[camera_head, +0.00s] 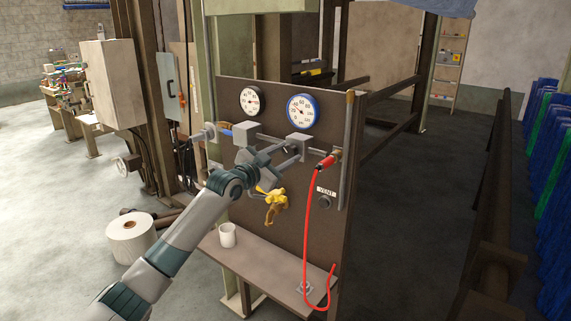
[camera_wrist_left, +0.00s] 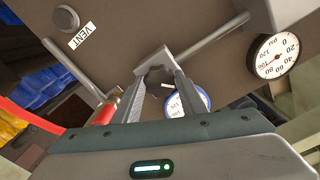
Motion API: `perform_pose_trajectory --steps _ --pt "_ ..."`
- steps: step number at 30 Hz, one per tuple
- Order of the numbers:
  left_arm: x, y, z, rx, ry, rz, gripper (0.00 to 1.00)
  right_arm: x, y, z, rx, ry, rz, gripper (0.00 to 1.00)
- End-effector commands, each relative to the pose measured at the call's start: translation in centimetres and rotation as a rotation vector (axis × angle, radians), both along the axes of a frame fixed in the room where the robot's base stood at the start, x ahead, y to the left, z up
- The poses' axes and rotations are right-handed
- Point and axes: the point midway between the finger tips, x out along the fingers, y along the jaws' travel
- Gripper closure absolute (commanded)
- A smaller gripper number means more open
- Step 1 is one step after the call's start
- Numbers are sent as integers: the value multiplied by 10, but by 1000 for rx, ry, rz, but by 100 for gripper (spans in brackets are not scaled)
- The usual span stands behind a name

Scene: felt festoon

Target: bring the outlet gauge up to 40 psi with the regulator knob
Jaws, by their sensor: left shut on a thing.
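My left gripper (camera_head: 293,152) reaches the brown panel (camera_head: 290,215) from the lower left, at the grey regulator block (camera_head: 298,143). In the left wrist view the fingers of my left gripper (camera_wrist_left: 162,78) straddle the front of the regulator block (camera_wrist_left: 157,60). They are shut on the regulator knob, which the fingers mostly hide. A blue-rimmed gauge (camera_head: 302,111) sits just above the block; in the wrist view this gauge (camera_wrist_left: 197,97) is partly covered by a finger. A black-rimmed gauge (camera_head: 250,100) is to its left; its psi dial (camera_wrist_left: 277,56) shows in the wrist view. Exact readings are too small to tell.
A red hose (camera_head: 307,240) hangs from a fitting right of the block. A vent button (camera_head: 325,201) is at lower right. A white mug (camera_head: 228,235) stands on the shelf (camera_head: 265,265).

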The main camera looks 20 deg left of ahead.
Motion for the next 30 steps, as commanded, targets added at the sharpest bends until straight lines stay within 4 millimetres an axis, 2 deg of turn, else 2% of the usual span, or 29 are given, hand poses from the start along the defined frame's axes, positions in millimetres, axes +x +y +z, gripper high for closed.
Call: perform_pose_trajectory --steps 10,11,13,23,30 --pt "0 0 0 29 -8 0 84 0 0 -1 0 0 0 64" --pt "0 0 0 29 -8 0 60 0 0 -1 0 0 0 64" --pt "0 0 0 28 -8 0 43 0 0 -1 0 0 0 64" --pt "0 0 0 28 -9 0 43 0 0 -2 0 0 0 64" --pt "-10 4 -2 27 -8 0 43 0 0 -6 0 0 0 64"
